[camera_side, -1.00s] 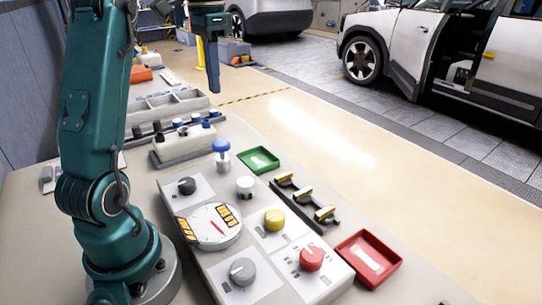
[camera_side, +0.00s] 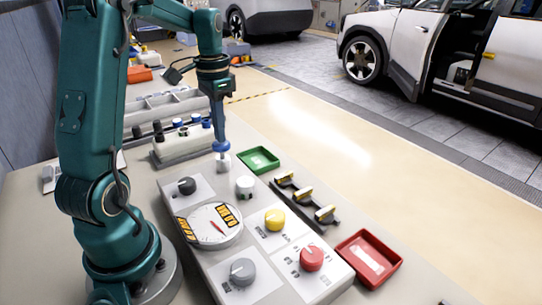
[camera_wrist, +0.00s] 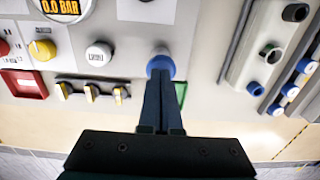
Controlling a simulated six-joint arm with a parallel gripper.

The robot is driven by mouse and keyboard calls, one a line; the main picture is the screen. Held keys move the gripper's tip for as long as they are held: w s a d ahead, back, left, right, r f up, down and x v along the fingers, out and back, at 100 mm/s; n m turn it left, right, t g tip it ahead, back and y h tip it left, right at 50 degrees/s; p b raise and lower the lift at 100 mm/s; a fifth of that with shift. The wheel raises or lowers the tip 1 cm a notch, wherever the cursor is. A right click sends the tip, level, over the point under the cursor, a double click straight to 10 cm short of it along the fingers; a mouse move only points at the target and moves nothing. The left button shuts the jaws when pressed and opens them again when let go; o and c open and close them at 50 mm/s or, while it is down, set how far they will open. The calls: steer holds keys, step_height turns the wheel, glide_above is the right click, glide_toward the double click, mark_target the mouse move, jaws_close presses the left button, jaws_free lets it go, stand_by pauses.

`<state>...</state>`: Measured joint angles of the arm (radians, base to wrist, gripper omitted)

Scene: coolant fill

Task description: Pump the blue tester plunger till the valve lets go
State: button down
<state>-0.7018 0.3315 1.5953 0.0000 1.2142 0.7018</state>
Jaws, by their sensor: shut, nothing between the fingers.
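The blue tester plunger (camera_side: 221,147) stands on its white body (camera_side: 223,162) at the back end of the tester panel, beside the green tray. My gripper (camera_side: 219,136) points straight down with its fingers closed, and its tips are at the top of the blue cap. In the wrist view the closed fingers (camera_wrist: 161,80) reach to the blue cap (camera_wrist: 160,62) and cover part of it. Nothing shows between the fingers. The gauge (camera_side: 214,226) has a red needle, and its display (camera_wrist: 62,6) reads 0.0 BAR in the wrist view.
The panel carries a yellow knob (camera_side: 275,219), a red knob (camera_side: 311,258) and grey knobs. A green tray (camera_side: 259,160), a rack of yellow-topped fittings (camera_side: 306,198) and a red tray (camera_side: 367,258) lie to the right. A rack of bottles (camera_side: 182,138) stands behind left.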

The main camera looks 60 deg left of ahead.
steer(key=shift+f, duration=0.2)
steer(key=shift+f, duration=1.5)
steer(key=shift+r, duration=0.1)
step_height(320, 180, up, 14)
steer(key=shift+r, duration=0.2)
stand_by(0.9)
